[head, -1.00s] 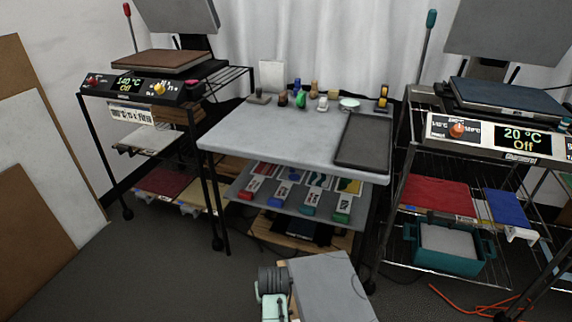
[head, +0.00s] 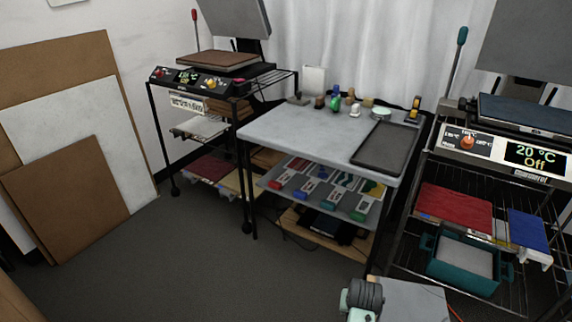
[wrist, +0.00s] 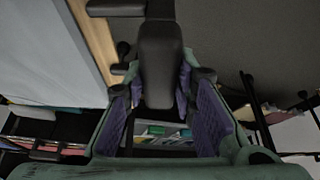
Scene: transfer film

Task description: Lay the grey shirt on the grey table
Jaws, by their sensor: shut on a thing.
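The grey table (head: 300,135) stands mid-picture in the head view. Its front and left parts are bare. In the wrist view my gripper (wrist: 163,85) has its purple-padded fingers closed around a dark grey, rounded thing (wrist: 160,55). I cannot tell from its shape whether this is the grey shirt; the fingers hide much of it. In the head view a dark, ribbed grey shape shows beside mint-green parts of my arm at the bottom edge, in front of the table and apart from it. The gripper's fingertips are not clear there.
A dark tray (head: 384,148) lies on the table's right part; small bottles line its back. Heat presses stand left (head: 215,62) and right (head: 525,112). A teal basket (head: 462,276) holding something pale grey sits on the right rack. Boards lean at left; the left floor is clear.

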